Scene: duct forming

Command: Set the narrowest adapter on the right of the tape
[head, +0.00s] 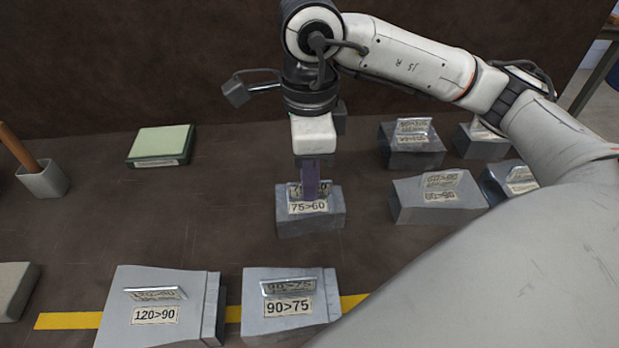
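The adapter labelled 75>60 (326,222) is a small grey block with a metal handle, in the middle of the table. My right gripper (311,195) reaches down over it, its fingers at the handle and partly hiding it. I cannot tell whether they are closed on the handle. The yellow tape (70,321) runs along the front of the table. Grey adapters labelled 120>90 (152,333) and 90>75 (290,330) sit over it, side by side. My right forearm hides what lies right of the tape's visible end. My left gripper is out of view.
Several grey labelled blocks stand at the right, including a near one (405,210), a back one (398,158) and a far-right one (478,148). A green-topped pad (160,143) and a grey holder (45,183) with a wooden handle are at left. The left-middle table is clear.

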